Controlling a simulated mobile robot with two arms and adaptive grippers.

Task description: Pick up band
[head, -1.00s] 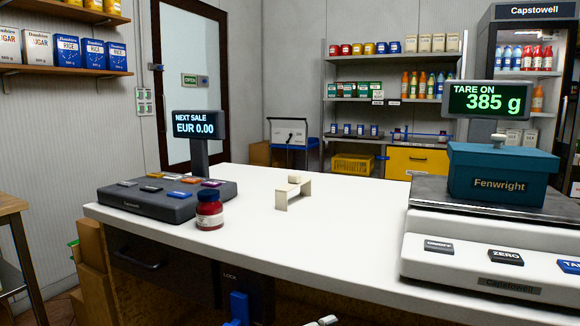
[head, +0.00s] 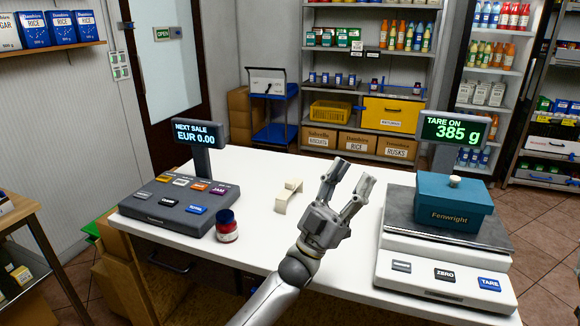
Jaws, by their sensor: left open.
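A small cream piece shaped like a bent strip, which looks like the band (head: 288,196), stands on the white counter (head: 262,172) near its middle. My left gripper (head: 352,176) is over the counter to the right of the band, with its fingers spread and nothing between them. It is apart from the band and points away from me toward the back of the counter. My right gripper is not in view.
A red jar (head: 227,227) stands left of the band, beside the till keypad (head: 180,206). A scale (head: 448,262) with a teal box (head: 453,206) on it stands on the right. The counter around the band is clear.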

